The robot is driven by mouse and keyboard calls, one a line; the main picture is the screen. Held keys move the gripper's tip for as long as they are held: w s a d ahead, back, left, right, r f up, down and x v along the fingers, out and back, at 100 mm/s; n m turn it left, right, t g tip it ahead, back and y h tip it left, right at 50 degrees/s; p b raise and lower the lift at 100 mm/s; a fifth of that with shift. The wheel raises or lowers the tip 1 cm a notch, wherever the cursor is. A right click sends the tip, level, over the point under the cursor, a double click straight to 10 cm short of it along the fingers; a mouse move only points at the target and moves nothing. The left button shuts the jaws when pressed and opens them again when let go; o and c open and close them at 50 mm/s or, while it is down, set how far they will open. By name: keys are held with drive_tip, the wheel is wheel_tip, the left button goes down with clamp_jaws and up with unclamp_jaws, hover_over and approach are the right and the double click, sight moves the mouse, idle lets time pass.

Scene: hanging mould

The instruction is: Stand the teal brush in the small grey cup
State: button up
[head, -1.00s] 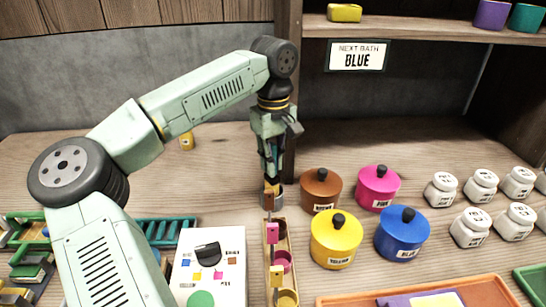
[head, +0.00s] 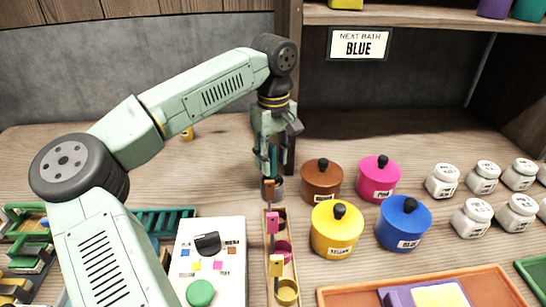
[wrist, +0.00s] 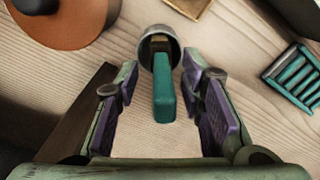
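The teal brush (wrist: 164,92) stands with its lower end inside the small grey cup (wrist: 146,48) in the wrist view. Its handle points up toward my wrist. My gripper (wrist: 160,78) is open around the handle, one purple-padded finger on each side, with a visible gap to the brush on both sides. In the head view, my gripper (head: 268,163) is low over the cup (head: 278,187), and the teal handle (head: 273,160) shows between its fingers. The brush's tip is hidden in the cup.
A narrow wooden rack (head: 267,262) with brown, pink and yellow brushes stands just in front of the cup. Lidded brown (head: 321,182), pink (head: 377,180), yellow (head: 336,232) and blue (head: 404,226) pots stand to the right. A wooden post (head: 290,100) is close behind my gripper.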

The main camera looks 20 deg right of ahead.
wheel_tip(320, 180, up, 12)
idle(0.7)
idle(0.6)
